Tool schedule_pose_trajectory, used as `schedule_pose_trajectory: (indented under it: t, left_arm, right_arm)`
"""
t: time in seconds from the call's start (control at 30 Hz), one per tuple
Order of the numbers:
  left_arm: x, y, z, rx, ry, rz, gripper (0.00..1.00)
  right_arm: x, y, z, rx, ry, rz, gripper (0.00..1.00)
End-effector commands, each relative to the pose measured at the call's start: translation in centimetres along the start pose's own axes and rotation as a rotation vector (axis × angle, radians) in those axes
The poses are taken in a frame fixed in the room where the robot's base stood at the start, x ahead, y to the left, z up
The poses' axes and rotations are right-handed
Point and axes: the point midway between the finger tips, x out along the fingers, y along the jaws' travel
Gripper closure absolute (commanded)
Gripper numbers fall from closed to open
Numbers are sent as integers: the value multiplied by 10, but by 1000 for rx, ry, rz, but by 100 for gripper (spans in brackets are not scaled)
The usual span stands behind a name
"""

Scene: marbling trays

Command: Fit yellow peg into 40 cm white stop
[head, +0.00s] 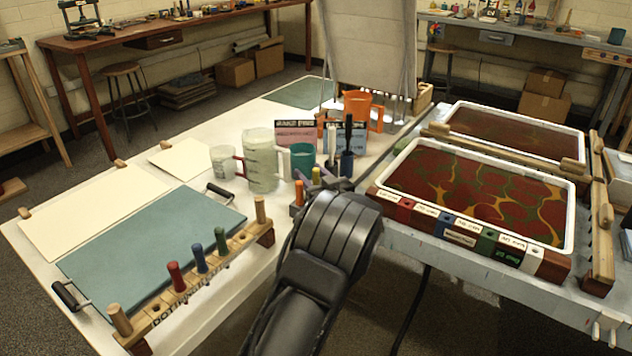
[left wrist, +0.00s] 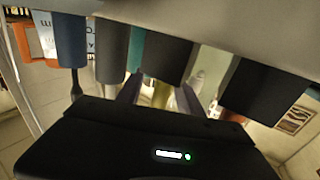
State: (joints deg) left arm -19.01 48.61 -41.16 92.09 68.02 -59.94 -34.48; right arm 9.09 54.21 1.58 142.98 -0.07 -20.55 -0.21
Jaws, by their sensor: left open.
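The yellow peg (head: 316,176) stands upright near the table's right edge, in front of the teal mug. It also shows partly hidden in the left wrist view (left wrist: 160,96). My left gripper (head: 328,184) is open at the yellow peg, and its dark fingers show in the left wrist view (left wrist: 210,85). The peg appears beside the left finger there; I cannot tell whether they touch. The white stop (head: 531,264) is at the right end of the front rail of the near marbling tray, with a dark hole on top. My right gripper is not in view.
A wooden rack (head: 205,282) holds red, blue and green pegs. The near tray (head: 573,205) stands right of a gap between tables. An orange upright piece (head: 299,193) is close left.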

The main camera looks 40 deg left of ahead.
Motion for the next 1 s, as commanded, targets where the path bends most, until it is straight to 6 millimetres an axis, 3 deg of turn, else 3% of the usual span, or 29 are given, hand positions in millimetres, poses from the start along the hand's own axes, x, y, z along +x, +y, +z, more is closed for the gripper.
schedule_pose_trajectory:
  t: [0.27, 0.8, 1.0]
  left_arm:
    - [0, 0, 0, 0, 0, 0, 57]
    - [0, 0, 0, -1, 0, 0, 99]
    - [0, 0, 0, 0, 0, 0, 100]
  right_arm:
    - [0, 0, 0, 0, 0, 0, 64]
    - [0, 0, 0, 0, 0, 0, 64]
    - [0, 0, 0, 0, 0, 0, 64]
